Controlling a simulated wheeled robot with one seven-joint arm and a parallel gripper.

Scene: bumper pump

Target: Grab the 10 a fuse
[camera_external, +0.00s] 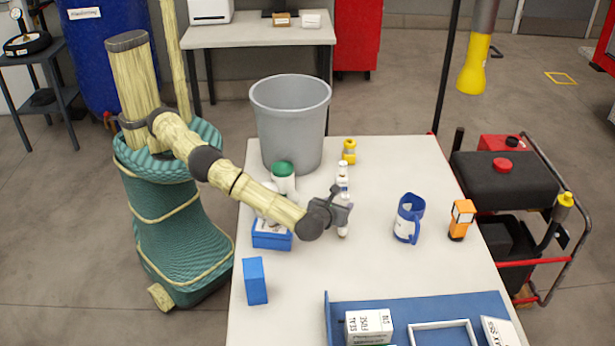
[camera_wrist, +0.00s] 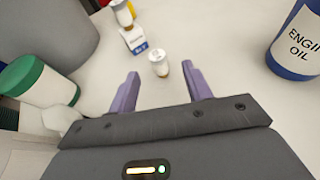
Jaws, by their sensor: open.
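A small white, brass-ended cylinder that looks like a fuse (camera_wrist: 159,64) stands on the table in the wrist view, ahead of my gripper (camera_wrist: 157,86) and roughly between its two purple fingers. The fingers are apart, with nothing held. A second similar cylinder (camera_wrist: 122,13) is farther off, by a small white block with a blue label (camera_wrist: 135,41). I cannot read a rating on either cylinder. In the outside view my gripper (camera_external: 340,204) hangs over the middle of the table and hides part of the small white pieces around it.
A grey bin (camera_external: 290,120) and a green-lidded white container (camera_external: 283,176) stand left of the pieces. A blue engine oil jug (camera_external: 408,218) is to the right, with an orange item (camera_external: 461,219) beyond. Blue boxes (camera_external: 255,281) sit at the near left; a blue tray (camera_external: 328,315) is in front.

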